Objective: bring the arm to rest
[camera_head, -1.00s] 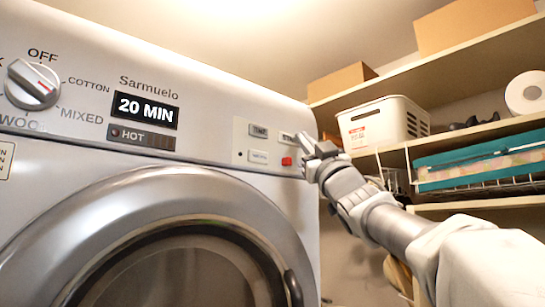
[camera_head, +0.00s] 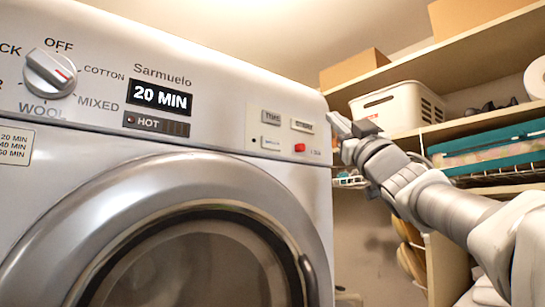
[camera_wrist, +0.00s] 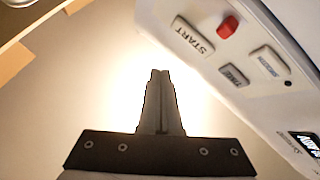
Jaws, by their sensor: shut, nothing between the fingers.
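My gripper (camera_head: 348,127) is just right of the washing machine's right edge in the head view, with my arm reaching in from the lower right. In the wrist view my gripper (camera_wrist: 160,75) has its two fingers together, with nothing between them. The washing machine (camera_head: 225,95) fills the left of the head view. Its display reads 20 MIN and HOT. The fingers appear apart from the panel.
Shelves (camera_head: 460,60) stand on the right behind my arm. They hold a white basket (camera_head: 400,106), cardboard boxes (camera_head: 353,67), a teal-trimmed basket (camera_head: 490,146) and a white roll (camera_head: 537,78).

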